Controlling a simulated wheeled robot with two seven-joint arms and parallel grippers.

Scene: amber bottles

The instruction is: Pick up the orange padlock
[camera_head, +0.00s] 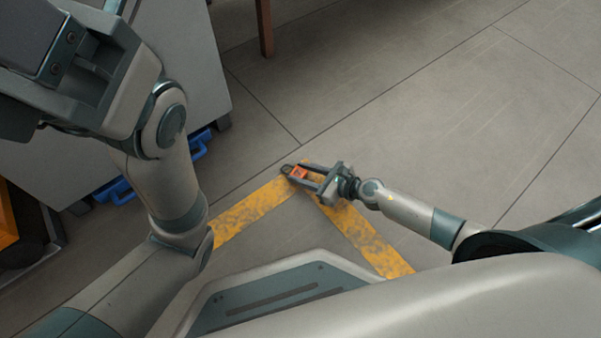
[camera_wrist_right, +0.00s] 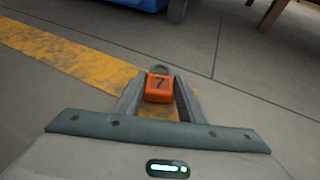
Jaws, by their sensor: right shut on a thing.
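The orange padlock (camera_head: 299,172) is between the fingers of my right gripper (camera_head: 300,174), low over the floor at the corner of the yellow tape. In the right wrist view the padlock (camera_wrist_right: 159,87) shows a dark "7" on its orange body, and its grey shackle points away from the gripper. The right gripper's fingers (camera_wrist_right: 160,92) are shut on its sides. I cannot tell whether the padlock touches the floor. My left arm comes in at the left of the head view, but its gripper is not clearly seen.
Yellow tape (camera_head: 365,240) marks a corner on the grey tiled floor (camera_head: 420,110). A grey cabinet (camera_head: 190,60) stands at the upper left with a blue object (camera_head: 122,190) by its base. A brown wooden leg (camera_head: 265,28) stands at the top. The floor to the right is clear.

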